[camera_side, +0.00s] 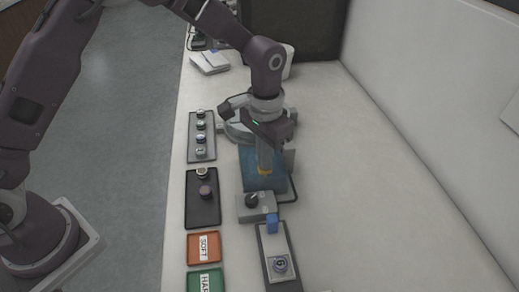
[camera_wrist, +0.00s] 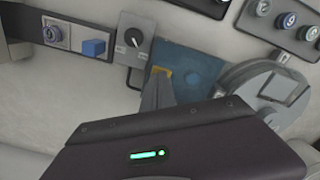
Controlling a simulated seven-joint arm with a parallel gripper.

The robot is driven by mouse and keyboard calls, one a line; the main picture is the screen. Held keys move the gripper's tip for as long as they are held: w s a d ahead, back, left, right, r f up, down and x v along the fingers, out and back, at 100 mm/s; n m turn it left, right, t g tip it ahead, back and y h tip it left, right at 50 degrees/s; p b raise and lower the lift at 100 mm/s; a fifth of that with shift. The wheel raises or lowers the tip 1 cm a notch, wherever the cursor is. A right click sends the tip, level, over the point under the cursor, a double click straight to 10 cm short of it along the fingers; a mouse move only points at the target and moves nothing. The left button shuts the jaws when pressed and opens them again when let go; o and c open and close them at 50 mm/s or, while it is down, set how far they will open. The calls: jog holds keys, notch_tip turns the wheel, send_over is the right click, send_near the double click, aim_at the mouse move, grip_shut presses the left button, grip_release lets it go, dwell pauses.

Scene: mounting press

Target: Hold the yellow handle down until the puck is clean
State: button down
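The yellow handle (camera_side: 265,171) shows as a small strip at the tips of my gripper (camera_side: 264,164), over the blue base plate (camera_side: 252,182). In the wrist view the yellow handle (camera_wrist: 162,71) is at the end of my gripper's grey fingers (camera_wrist: 159,82). The fingers look closed together and pointed down, touching or just above the handle; I cannot tell which. The handle is mostly hidden by them. A round puck-like piece (camera_side: 280,264) sits on the grey plate in front, also in the wrist view (camera_wrist: 52,34). No puck is visible under my gripper.
A grey box with a black dial (camera_side: 252,199) and a blue block (camera_side: 271,223) stand in front. Trays with several round pieces (camera_side: 201,138) lie to the left, with orange SOFT (camera_side: 191,249) and green (camera_side: 193,281) trays. A round grey machine (camera_wrist: 262,82) is close by. The table's right is clear.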

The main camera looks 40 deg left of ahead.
jog(key=shift+r, duration=2.7)
notch_tip(320, 180, up, 5)
